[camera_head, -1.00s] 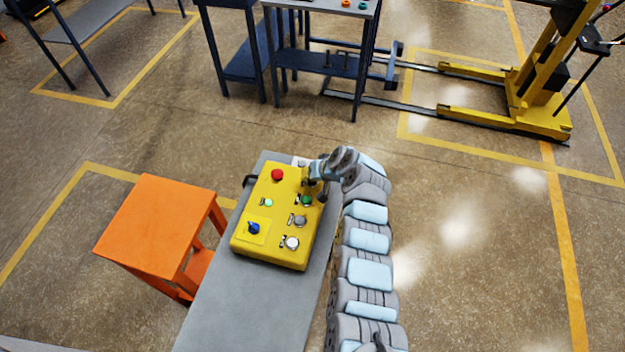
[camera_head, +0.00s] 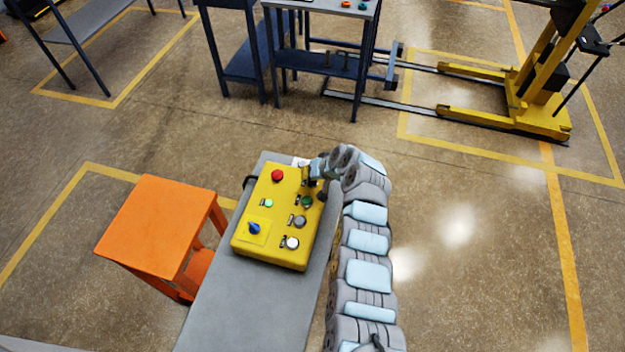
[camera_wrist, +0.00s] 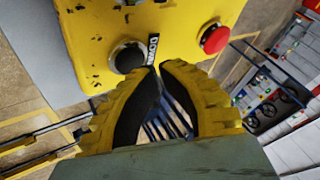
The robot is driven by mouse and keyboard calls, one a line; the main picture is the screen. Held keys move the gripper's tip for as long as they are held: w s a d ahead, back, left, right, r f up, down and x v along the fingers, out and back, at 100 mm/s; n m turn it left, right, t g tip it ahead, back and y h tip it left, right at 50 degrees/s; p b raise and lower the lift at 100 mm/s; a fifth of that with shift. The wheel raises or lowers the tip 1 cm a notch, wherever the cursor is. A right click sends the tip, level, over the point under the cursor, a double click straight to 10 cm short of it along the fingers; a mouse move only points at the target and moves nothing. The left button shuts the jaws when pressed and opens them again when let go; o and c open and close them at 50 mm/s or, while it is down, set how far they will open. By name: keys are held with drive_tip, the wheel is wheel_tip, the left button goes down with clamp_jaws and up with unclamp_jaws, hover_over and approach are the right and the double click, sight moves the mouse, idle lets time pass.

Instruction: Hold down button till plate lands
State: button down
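A yellow control box (camera_head: 270,225) with several buttons and a blue knob (camera_head: 254,228) sits on a grey bench. My gripper (camera_head: 308,180) is at its far right corner, just beyond a dark green button (camera_head: 306,201). In the wrist view my gripper (camera_wrist: 157,68) has its yellow fingers shut, tips together and nothing seen between them. The tips are close beside a round dark button (camera_wrist: 127,57) labelled DOWN; I cannot tell if they touch the box. A red button (camera_wrist: 213,38) is to the right; it also shows in the head view (camera_head: 277,175). I cannot identify the plate.
The box stands on a grey bench (camera_head: 225,300). An orange stool (camera_head: 155,225) is left of it. A yellow lift frame (camera_head: 540,95) stands at the far right, and dark blue tables (camera_head: 320,65) are at the back. Open floor lies between.

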sight(309, 180)
drive_tip(key=shift+r, duration=0.2)
drive_tip(key=shift+r+p, duration=1.3)
drive_tip(key=shift+r, duration=1.2)
drive_tip(key=shift+w, duration=0.1)
